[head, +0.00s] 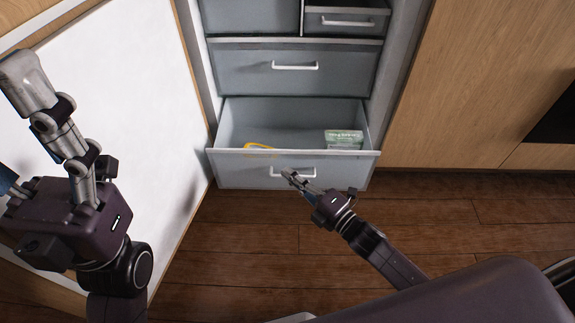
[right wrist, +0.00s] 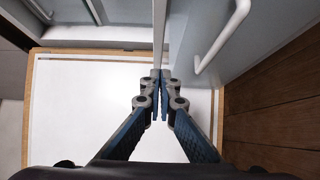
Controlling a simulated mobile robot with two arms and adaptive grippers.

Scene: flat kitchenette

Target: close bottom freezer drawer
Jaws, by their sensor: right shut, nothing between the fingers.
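The bottom freezer drawer (head: 230,168) is pulled out, and its grey front carries a white bar handle (head: 293,172). A yellow item (head: 258,148) and a green-and-white box (head: 343,138) lie inside. My right gripper (head: 288,176) is shut and empty, in front of the drawer front by its handle. In the right wrist view its fingertips (right wrist: 160,76) line up with the drawer front's edge (right wrist: 159,35), with the handle (right wrist: 222,38) to the right; I cannot tell if they touch.
A closed middle drawer (head: 240,68) and a smaller upper drawer (head: 345,21) sit above. A large white, wood-edged door panel (head: 120,60) stands at the left. A wooden cabinet (head: 480,70) is at the right. The wooden floor (head: 250,235) before the drawer is clear.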

